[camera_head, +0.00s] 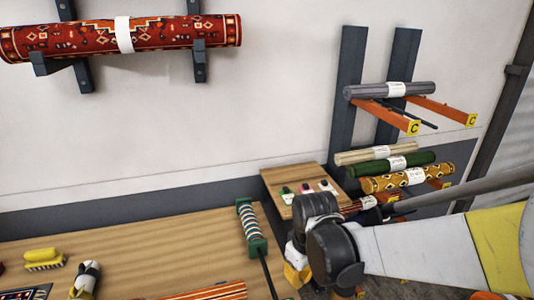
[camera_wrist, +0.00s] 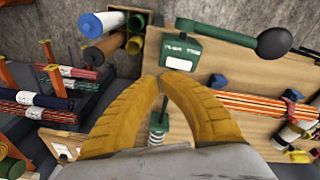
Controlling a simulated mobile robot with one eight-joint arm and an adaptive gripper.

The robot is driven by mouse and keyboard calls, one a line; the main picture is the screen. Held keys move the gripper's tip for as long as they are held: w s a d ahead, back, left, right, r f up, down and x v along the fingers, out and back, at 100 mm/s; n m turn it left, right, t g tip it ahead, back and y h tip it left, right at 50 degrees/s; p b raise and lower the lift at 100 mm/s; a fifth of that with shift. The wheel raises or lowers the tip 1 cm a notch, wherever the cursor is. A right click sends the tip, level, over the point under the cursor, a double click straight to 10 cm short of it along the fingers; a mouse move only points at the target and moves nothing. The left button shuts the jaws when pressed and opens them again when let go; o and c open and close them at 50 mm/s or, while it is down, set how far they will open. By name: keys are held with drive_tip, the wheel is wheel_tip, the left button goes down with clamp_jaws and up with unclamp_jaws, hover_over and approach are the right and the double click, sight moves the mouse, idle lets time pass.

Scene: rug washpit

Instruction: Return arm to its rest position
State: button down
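My gripper shows in the wrist view (camera_wrist: 161,78) as two yellow ribbed fingers that curve in until their tips nearly meet. It looks shut, and I see nothing held between the tips. In the head view only a yellow part of my gripper (camera_head: 297,275) shows, low beside the right end of the wooden table; my own dark wrist joints hide most of it. My arm reaches in from the right edge.
The wooden table (camera_head: 130,255) holds a green-ended spool (camera_head: 251,228) and a yellow brush (camera_head: 44,258). A small wooden board (camera_head: 285,178) stands behind my wrist. Rolled rugs (camera_head: 398,163) sit on orange rack arms (camera_head: 430,108) at right. A red rug (camera_head: 70,40) hangs on the wall.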

drive_tip(key=s+d+r+m+t+b, duration=0.3)
drive_tip(key=s+d+m+t+b, duration=0.2)
drive_tip(key=s+d, duration=0.5)
drive_tip(key=m+b, duration=0.2)
drive_tip(key=shift+s+d+r+t+b, duration=0.2)
drive_tip(key=shift+d+r+t+b, duration=0.1)
drive_tip(key=shift+t+b, duration=0.1)
